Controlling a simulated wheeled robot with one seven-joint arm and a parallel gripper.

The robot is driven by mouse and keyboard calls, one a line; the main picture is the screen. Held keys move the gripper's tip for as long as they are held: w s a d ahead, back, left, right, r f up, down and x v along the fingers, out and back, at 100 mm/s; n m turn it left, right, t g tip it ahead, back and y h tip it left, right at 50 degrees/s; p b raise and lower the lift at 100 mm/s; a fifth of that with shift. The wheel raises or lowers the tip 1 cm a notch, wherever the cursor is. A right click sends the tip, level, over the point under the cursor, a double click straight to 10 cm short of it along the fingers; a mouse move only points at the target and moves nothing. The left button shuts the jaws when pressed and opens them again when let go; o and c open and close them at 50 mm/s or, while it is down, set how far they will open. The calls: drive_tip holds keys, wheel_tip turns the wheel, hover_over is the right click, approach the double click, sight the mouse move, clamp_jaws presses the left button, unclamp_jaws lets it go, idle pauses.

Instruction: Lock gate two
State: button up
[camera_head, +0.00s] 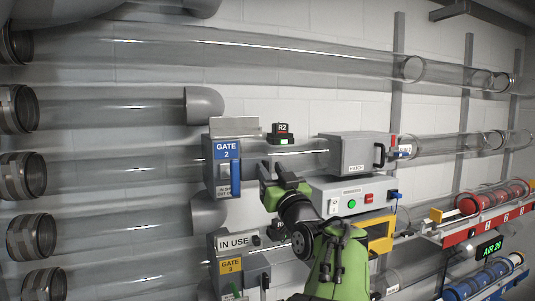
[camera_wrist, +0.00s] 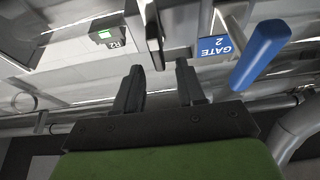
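Gate two is a grey box with a blue label plate (camera_head: 227,149) reading GATE 2, mounted on a clear tube in the head view. A blue handle (camera_head: 236,178) stands upright on its front, beside a small placard too small to read fully. My gripper (camera_head: 273,173) is just right of the gate, apart from the blue handle. In the wrist view the label (camera_wrist: 214,46) appears upside down and the blue handle (camera_wrist: 260,50) lies right of my gripper (camera_wrist: 158,82). My fingers are apart and empty.
A black box marked R2 (camera_head: 283,132) sits above my gripper. A grey hatch box (camera_head: 355,154) and a button panel (camera_head: 350,200) are to the right. Gate three (camera_head: 230,266), with an IN USE sign (camera_head: 235,242), is below. Red and blue racks stand at far right.

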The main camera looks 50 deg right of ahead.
drive_tip(key=x, duration=0.2)
drive_tip(key=shift+w+d+r+p, duration=0.1)
drive_tip(key=shift+w+d+p, duration=0.15)
drive_tip(key=shift+p, duration=0.15)
drive_tip(key=shift+a, duration=0.1)
drive_tip(key=shift+c, duration=0.9)
clamp_jaws()
